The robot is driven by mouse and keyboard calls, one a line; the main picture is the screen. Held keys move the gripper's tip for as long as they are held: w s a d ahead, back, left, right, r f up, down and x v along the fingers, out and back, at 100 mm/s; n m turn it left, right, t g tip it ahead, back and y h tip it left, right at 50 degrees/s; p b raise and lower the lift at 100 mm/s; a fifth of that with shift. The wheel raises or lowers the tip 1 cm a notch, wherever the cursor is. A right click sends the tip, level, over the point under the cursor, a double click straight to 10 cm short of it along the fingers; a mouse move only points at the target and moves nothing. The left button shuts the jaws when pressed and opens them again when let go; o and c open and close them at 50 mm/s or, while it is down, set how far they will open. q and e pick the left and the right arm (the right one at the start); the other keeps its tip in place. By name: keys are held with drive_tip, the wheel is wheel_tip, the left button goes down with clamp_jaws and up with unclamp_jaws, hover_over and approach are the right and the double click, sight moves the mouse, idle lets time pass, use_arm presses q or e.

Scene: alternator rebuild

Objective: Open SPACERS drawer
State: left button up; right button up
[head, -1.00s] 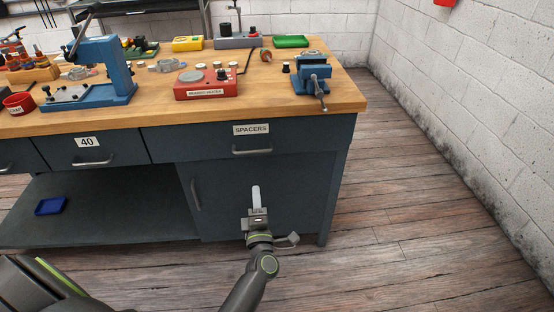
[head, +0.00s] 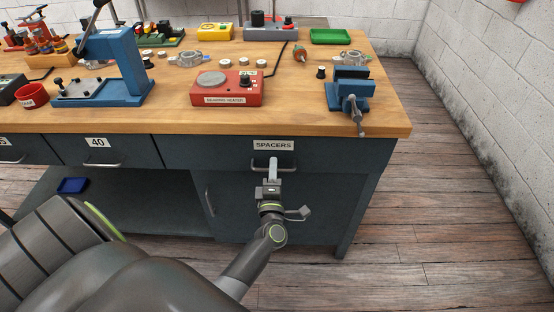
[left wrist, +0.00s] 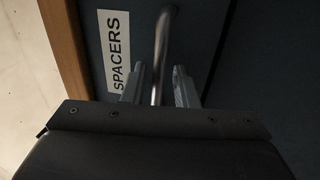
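The SPACERS drawer (head: 325,155) is the dark blue-grey front under the bench top's right part, and it looks closed. Its white label (head: 273,145) reads SPACERS and also shows in the left wrist view (left wrist: 115,50). My left gripper (head: 273,168) is at the drawer's bar handle (head: 256,167). In the left wrist view, the handle (left wrist: 162,45) runs between the two fingers of my left gripper (left wrist: 158,88). The fingers are apart, with a gap showing on each side of the bar. My right gripper is not in view.
The wooden bench top (head: 300,112) carries a red bearing heater (head: 227,95) and a blue vise (head: 350,88) near its front edge. A drawer labelled 40 (head: 125,152) is to the left, and a cupboard door (head: 235,205) is below. The floor at right (head: 440,220) is clear.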

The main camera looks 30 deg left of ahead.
use_arm(q)
drive_tip(key=shift+r, duration=0.1)
drive_tip(key=shift+c, duration=0.3)
drive_tip(key=c, duration=0.5)
clamp_jaws()
drive_tip(key=shift+s, duration=0.1)
